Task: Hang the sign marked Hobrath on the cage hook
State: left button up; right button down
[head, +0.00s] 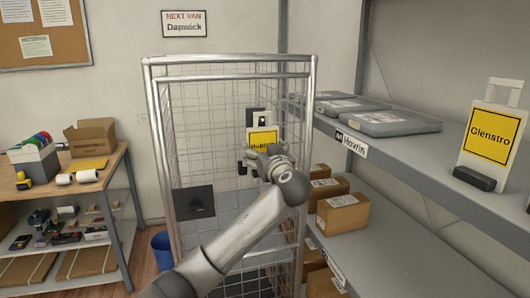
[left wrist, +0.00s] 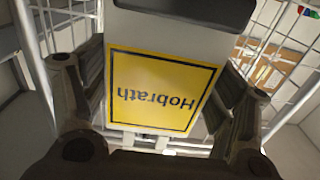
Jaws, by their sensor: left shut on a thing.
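The yellow-faced sign marked Hobrath (left wrist: 163,92) fills the middle of the left wrist view, its lettering upside down there. In the head view the sign (head: 263,137) is small, upright, with a pale top part above its yellow face. My left gripper (head: 258,165) is shut on the sign, with a finger on either side of it in the left wrist view. It holds the sign in front of the wire cage (head: 150,110). A dark piece shows by the sign's top; I cannot tell whether it is the hook or whether they touch. My right gripper is out of view.
A shelf at the right holds grey parcels (head: 390,123) and a sign marked Glenstro (head: 490,132). Brown boxes (head: 342,213) stand below. A black plate (head: 194,202) is on the cage front. A bench (head: 112,168) and blue bin (head: 161,250) stand at left.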

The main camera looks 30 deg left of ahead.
pick_arm(q)
jog(key=shift+x, duration=1.05)
jog(key=shift+w+a+f+b, duration=0.3)
jog(key=shift+a+f+b, duration=0.15)
jog(key=shift+f+b, duration=0.2)
jog(key=shift+w+f+b, duration=0.1)
jog(key=shift+b, duration=0.45)
jog(key=shift+a, duration=0.1)
jog(key=o, duration=1.1)
jog(key=shift+a, duration=0.1)
